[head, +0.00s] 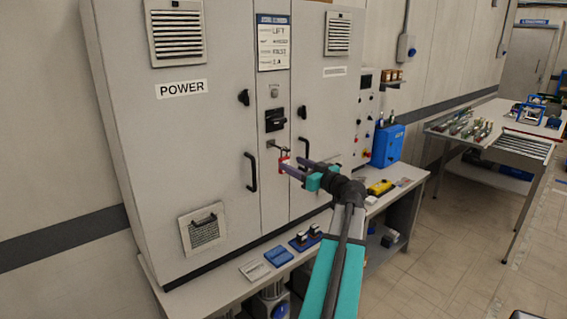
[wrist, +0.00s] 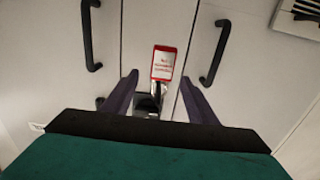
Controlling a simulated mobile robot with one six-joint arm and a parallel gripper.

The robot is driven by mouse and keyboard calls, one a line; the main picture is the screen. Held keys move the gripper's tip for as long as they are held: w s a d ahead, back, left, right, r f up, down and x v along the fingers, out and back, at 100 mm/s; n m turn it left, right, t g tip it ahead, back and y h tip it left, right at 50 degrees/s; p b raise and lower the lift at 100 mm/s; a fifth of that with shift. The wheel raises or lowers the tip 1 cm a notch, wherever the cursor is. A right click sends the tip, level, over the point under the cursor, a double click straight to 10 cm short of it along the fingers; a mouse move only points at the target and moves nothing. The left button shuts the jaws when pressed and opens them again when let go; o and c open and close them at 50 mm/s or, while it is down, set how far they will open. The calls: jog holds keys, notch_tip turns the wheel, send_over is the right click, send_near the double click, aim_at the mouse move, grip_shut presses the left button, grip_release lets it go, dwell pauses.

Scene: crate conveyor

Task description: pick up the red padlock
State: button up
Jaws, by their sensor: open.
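The red padlock (head: 284,165) hangs on the front of the grey power cabinet, below a dark switch handle (head: 276,119). In the wrist view the padlock (wrist: 164,63) shows a red body with a white label, and its shackle lies toward the gripper side of the picture. My gripper (head: 293,166) is open in front of the cabinet, close to the padlock. In the wrist view its two dark fingers (wrist: 158,83) stand left and right of the padlock's line, with a gap on both sides. I cannot tell how far the fingertips are from it in depth.
Two black door handles (head: 251,172) flank the padlock on the cabinet doors. A bench (head: 213,285) runs below, with a blue box (head: 387,146) and a yellow device (head: 380,187) at right. A second table (head: 470,148) with tools stands farther right. The floor between is clear.

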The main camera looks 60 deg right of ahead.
aim_at(287, 161)
jog(key=shift+p+x, duration=0.5)
jog(key=shift+x, duration=1.55)
jog(key=shift+w, duration=0.15)
jog(key=p+x, duration=0.2)
jog(key=shift+w+r, duration=0.2)
jog(key=shift+w, duration=0.15)
jog(key=shift+p+x, duration=0.55)
jog(key=shift+x, duration=0.55)
jog(key=shift+f, duration=0.2)
jog(key=c, duration=1.2)
